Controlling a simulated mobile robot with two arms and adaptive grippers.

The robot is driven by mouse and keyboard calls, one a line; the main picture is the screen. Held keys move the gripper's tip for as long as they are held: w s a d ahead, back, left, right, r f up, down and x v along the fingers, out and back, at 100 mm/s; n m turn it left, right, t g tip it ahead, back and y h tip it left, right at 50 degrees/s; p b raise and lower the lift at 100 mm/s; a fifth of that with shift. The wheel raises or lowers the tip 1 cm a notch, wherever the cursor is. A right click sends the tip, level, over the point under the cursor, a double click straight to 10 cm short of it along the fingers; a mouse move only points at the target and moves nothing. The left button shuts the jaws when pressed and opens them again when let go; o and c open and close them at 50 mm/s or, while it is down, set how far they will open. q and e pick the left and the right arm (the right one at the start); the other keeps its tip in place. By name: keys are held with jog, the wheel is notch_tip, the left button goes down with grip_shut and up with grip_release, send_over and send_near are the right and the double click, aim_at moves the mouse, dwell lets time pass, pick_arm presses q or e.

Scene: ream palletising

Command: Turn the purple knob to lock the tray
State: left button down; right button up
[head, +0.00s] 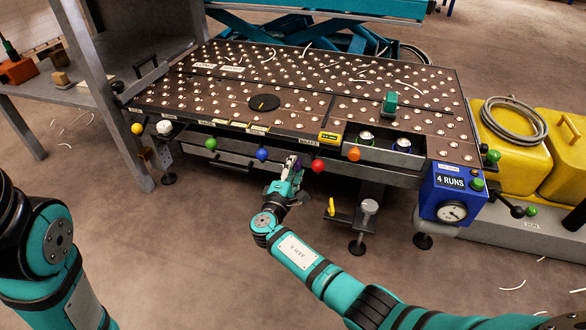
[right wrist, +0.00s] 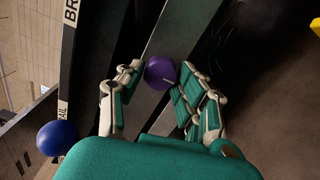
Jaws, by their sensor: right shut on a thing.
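The purple knob (right wrist: 160,72) shows in the right wrist view between the fingertips of my right gripper (right wrist: 157,78), which is shut on it. In the head view my right gripper (head: 291,172) reaches the front edge of the ball-top tray table (head: 230,121), between a blue knob and a red knob. The purple knob is mostly hidden there by the fingers. My left arm shows at the left edge of the head view, but its gripper is out of the frame.
The blue knob (head: 262,154) and red knob (head: 317,166) flank my right gripper closely. Green (head: 211,143), orange (head: 354,153) and yellow (head: 137,128) knobs line the same edge. A blue gauge box (head: 450,190) stands at the right corner. The floor in front is mostly clear.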

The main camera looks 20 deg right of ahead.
jog(key=shift+w+r, duration=0.1)
jog(key=o, duration=1.1)
jog(key=shift+o, duration=0.2)
jog(key=v, duration=1.2)
